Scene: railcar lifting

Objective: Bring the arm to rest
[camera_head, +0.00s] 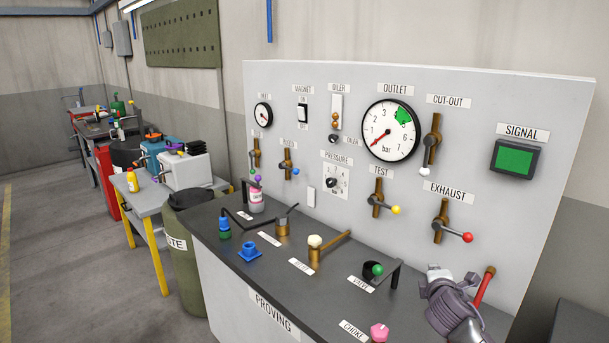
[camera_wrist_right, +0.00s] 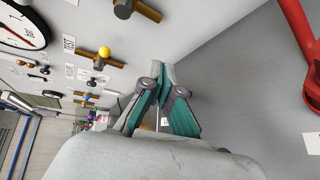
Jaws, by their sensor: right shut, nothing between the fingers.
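My right gripper (camera_head: 438,272) is at the lower right of the head view, above the dark bench top of the proving stand. In the right wrist view its teal-padded fingers (camera_wrist_right: 165,72) meet at their tips, with nothing between them. A red lever handle (camera_head: 484,287) stands just right of the gripper in the head view; a red part (camera_wrist_right: 296,35) also shows at the right of the right wrist view, apart from the fingers. My left gripper is not in view.
The upright panel (camera_head: 450,270) carries an outlet gauge (camera_head: 390,131), several valve levers and a green signal screen (camera_head: 515,159). A green knob (camera_head: 377,269), a pink knob (camera_head: 379,332) and brass fittings stand on the bench top. A waste bin (camera_head: 185,262) is at the left.

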